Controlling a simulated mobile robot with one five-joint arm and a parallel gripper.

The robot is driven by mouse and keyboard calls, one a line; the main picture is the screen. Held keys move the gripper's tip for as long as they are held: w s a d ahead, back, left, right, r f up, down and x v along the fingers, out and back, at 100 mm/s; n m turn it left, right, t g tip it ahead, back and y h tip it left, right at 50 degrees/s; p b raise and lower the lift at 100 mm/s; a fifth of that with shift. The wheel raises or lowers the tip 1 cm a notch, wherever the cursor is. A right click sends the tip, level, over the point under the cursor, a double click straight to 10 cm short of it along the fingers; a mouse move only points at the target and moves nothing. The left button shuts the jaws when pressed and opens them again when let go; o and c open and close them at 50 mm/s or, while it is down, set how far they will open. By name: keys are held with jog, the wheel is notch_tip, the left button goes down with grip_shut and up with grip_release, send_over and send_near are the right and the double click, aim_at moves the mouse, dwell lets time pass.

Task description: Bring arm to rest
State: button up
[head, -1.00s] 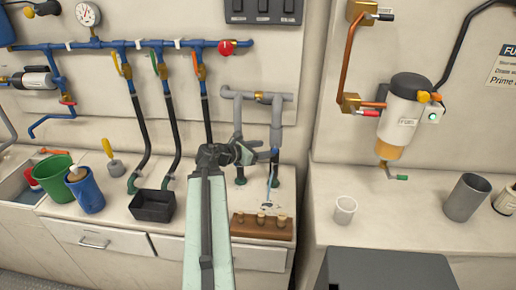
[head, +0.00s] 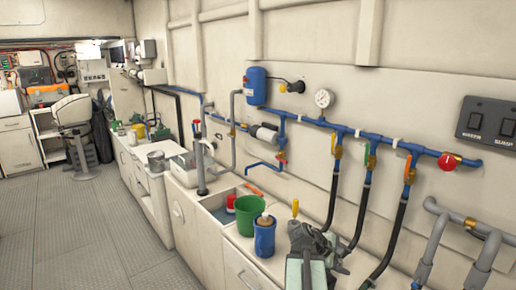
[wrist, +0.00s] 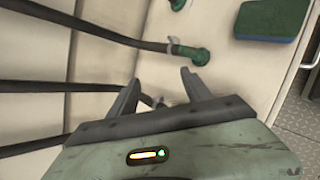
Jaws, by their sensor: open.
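My gripper (head: 322,245) shows at the bottom of the head view, at the end of my pale green arm, over the counter and in front of the black hoses. In the wrist view my gripper (wrist: 160,88) has its two dark fingers spread apart with nothing held between them. Counter and wall surface show beyond the fingers. A green hose fitting (wrist: 190,52) lies past the fingertips, apart from them.
A blue container (head: 264,238) and a green bucket (head: 249,216) stand left of my gripper. Black hoses (head: 364,200) hang from the blue pipe (head: 375,137). A green pad-like object (wrist: 262,18) shows in the wrist view. The floor (head: 70,230) at left is clear.

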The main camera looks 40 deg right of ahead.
jog(key=w+a+f+m+t+y, duration=0.1)
jog(key=w+a+f+t+y, duration=0.1)
jog(key=w+a, duration=0.95)
jog(key=w+a+f+m+t+y, duration=0.1)
jog(key=w+a, duration=0.5)
jog(key=a, duration=0.7)
jog(key=w+a+f+m+t+y+p, duration=0.1)
jog(key=w+a, duration=0.5)
jog(key=a, duration=0.7)
jog(key=shift+w+a+f+y+p, duration=0.25)
jog(key=shift+f+y, duration=0.4)
jog(key=shift+y, duration=0.35)
jog(key=a+y, duration=0.1)
jog(key=a, duration=0.5)
jog(key=a+y, duration=0.1)
jog(key=a, duration=0.5)
jog(key=a+m, duration=0.1)
jog(key=a, duration=0.4)
jog(key=shift+w+a+f+y+p, duration=0.1)
jog(key=shift+w+a+y+p, duration=0.05)
jog(key=shift+a+y+p, duration=0.2)
